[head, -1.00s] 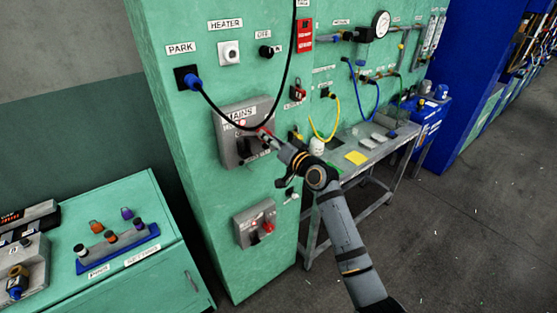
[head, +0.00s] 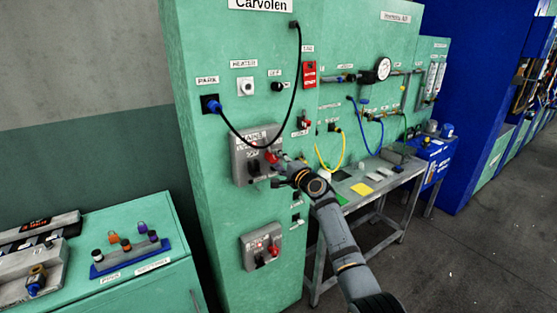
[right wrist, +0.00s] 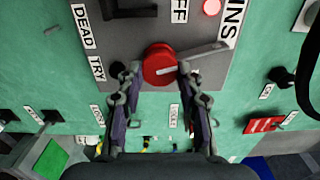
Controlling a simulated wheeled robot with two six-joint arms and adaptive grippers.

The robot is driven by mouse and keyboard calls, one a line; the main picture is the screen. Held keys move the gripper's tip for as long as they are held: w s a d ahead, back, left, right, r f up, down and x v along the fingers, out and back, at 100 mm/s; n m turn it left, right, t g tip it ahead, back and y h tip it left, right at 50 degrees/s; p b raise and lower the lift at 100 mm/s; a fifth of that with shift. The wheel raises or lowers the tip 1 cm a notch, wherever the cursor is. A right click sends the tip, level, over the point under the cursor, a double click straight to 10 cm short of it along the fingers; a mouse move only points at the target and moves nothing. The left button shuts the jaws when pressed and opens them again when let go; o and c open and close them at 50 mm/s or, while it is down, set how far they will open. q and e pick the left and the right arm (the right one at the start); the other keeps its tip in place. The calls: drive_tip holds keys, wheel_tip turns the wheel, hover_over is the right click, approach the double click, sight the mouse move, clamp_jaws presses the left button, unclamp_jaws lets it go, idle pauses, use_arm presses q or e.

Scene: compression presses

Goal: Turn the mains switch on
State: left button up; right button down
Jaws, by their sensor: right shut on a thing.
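The mains switch is a grey box (head: 242,172) on the green panel, with a MAINS label along its top. A round red knob (right wrist: 158,64) with a pale grey bar across it shows in the right wrist view. In the head view the knob is a small red spot (head: 271,156) at the box's right side. My right gripper (right wrist: 157,72) has one finger on each side of the knob and is shut on it. The head view also shows this gripper (head: 277,168) at the box, partly covering its right side. My left gripper is in neither view.
A second grey box (head: 261,247) with a red part sits below. A black cable (head: 226,125) hangs from the PARK socket past the mains box. A grey bench (head: 385,187) stands right of the panel. A green cabinet (head: 150,285) is at lower left.

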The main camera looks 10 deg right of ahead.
drive_tip(key=shift+m+p, duration=0.65)
drive_tip(key=shift+m, duration=0.85)
drive_tip(key=c, duration=0.9)
unclamp_jaws()
drive_tip(key=shift+o, duration=0.2)
drive_tip(key=v, duration=1.2)
